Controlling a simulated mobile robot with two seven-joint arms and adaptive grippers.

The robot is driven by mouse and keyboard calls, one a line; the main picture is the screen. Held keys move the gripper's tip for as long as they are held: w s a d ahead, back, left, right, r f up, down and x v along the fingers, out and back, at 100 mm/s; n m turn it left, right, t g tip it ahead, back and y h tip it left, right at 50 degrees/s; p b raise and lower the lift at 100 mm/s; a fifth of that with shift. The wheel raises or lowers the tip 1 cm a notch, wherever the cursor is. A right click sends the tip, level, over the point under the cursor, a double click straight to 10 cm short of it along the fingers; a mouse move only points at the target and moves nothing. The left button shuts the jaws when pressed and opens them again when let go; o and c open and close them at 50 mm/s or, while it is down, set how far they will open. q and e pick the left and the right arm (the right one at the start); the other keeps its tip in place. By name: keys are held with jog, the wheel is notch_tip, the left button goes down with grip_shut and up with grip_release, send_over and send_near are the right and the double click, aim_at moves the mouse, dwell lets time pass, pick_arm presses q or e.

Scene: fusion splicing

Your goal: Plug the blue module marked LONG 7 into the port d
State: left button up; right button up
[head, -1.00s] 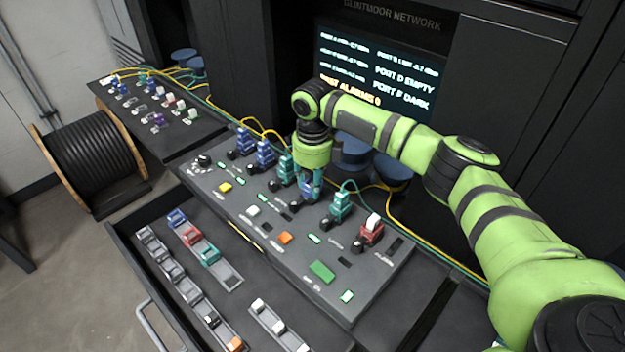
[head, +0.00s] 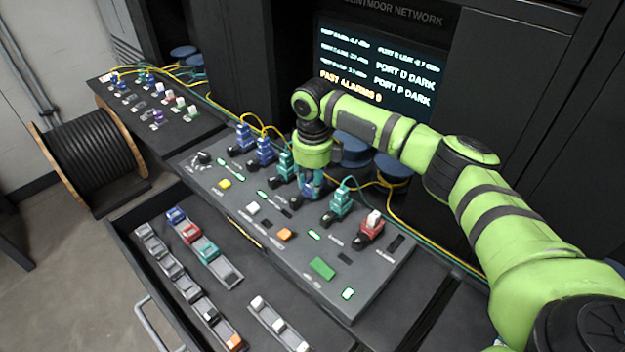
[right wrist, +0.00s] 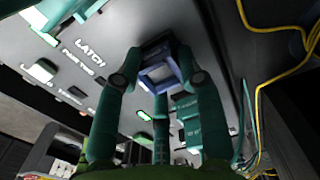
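A blue module (right wrist: 160,76) sits between the fingers of my right gripper (right wrist: 160,65) in the right wrist view, against the dark panel. No marking on it is legible. In the head view my right gripper (head: 309,190) points down at the console (head: 290,255), in the row of plugged modules, between a teal module (head: 285,168) and another teal module (head: 340,203). The fingers close around the module's sides. They hide most of it and the port under it. The screen (head: 375,70) reads PORT D DARK. My left gripper is not in view.
An open drawer (head: 130,238) in front of the console holds blue (head: 177,215), red (head: 190,234) and teal (head: 208,251) modules, plus grey and white ones. A red module (head: 370,228) stands to the right on the console. Yellow and teal cables run behind the row.

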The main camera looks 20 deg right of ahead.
jog(key=o, duration=0.3)
jog(key=shift+r, duration=0.1)
notch_tip(320, 180, up, 12)
jog(key=shift+s+f, duration=0.1)
dwell(0.3)
